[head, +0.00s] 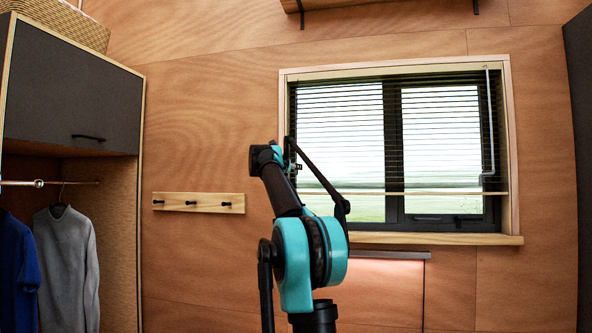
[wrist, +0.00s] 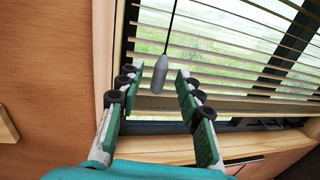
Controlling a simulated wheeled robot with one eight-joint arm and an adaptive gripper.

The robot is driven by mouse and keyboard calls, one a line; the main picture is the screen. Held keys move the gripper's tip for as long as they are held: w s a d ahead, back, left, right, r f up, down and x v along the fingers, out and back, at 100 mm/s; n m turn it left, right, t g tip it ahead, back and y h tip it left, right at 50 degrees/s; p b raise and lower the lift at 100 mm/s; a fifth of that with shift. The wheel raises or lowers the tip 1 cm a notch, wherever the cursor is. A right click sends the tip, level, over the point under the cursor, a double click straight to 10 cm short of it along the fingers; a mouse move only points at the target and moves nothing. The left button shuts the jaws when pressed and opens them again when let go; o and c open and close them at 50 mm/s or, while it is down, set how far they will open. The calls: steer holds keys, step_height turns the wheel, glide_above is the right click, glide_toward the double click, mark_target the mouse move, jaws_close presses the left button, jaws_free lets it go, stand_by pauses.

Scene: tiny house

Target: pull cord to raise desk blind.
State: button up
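The desk blind (head: 345,130) hangs over the window, its slats covering most of it. Its pale bottom rail (head: 400,193) sits above a strip of bare glass. In the wrist view, a thin dark pull cord (wrist: 171,30) hangs in front of the slats (wrist: 230,50) and ends in a grey tassel (wrist: 160,75). My gripper (wrist: 156,78) is open, with one finger on each side of the tassel. Gaps show between the tassel and both fingers. In the head view my gripper (head: 290,158) is at the window's left edge, and I cannot make out the cord there.
A white wand (head: 488,120) hangs at the blind's right side. A wooden sill (head: 440,239) juts out below the window. A peg rail (head: 198,202) is on the wall to the left, and a wardrobe with hanging clothes (head: 65,260) stands farther left.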

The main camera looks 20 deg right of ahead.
steer(key=shift+x, duration=1.75)
jaws_close()
